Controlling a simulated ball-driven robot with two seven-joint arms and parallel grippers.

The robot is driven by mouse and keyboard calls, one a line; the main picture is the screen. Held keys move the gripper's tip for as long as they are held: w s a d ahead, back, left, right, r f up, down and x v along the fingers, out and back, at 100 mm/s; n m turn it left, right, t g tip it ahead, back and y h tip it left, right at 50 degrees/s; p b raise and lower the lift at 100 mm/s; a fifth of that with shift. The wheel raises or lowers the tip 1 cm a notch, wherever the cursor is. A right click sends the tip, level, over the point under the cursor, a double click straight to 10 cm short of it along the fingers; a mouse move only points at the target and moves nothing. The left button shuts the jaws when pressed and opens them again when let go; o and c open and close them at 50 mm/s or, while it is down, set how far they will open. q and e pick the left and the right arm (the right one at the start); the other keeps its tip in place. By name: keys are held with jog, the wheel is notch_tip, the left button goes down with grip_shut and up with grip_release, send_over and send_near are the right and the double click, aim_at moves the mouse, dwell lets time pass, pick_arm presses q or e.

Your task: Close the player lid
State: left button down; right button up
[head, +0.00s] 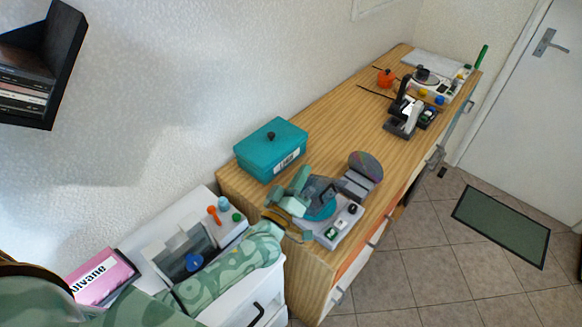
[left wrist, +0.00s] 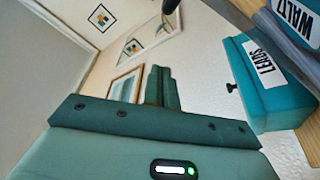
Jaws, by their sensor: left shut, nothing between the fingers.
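A grey player (head: 338,238) with small buttons stands on the near end of the wooden cabinet. A teal disc (head: 322,211) shows in it, and a dark panel, perhaps the raised lid (head: 318,188), shows behind the disc. My left gripper (head: 301,179) is at the player's left side, shut and empty, close to the dark panel. I cannot tell whether they touch. In the left wrist view the shut fingers (left wrist: 158,86) point toward the wall, and a teal surface labelled WALTZ (left wrist: 298,22) shows at the top right. My right gripper is out of view.
A teal lidded box (head: 270,150) stands just behind my left gripper; it shows labelled LEADS in the left wrist view (left wrist: 262,82). A shiny disc (head: 365,165) stands in a grey holder beside the player. Other devices (head: 405,118) stand farther back, with bare wood between.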

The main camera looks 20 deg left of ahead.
aim_at(319, 205)
pick_arm(q)
jog(key=d+f+m, duration=0.1)
jog(key=m, duration=0.1)
jog(key=s+d+f+m+h+b, duration=0.1)
jog(key=d+m, duration=0.1)
jog(key=shift+d+f, duration=0.15)
jog(key=shift+d, duration=0.05)
jog(key=shift+s+d+f+b, duration=0.25)
jog(key=shift+d+f+b, duration=0.15)
jog(key=shift+d+f, duration=0.15)
jog(key=shift+s+d+f+b, duration=0.2)
jog(key=shift+d+f+b, duration=0.2)
jog(key=shift+d, duration=0.1)
jog(key=v, duration=1.6)
jog(key=shift+f, duration=0.35)
jog(key=shift+s+a, duration=0.1)
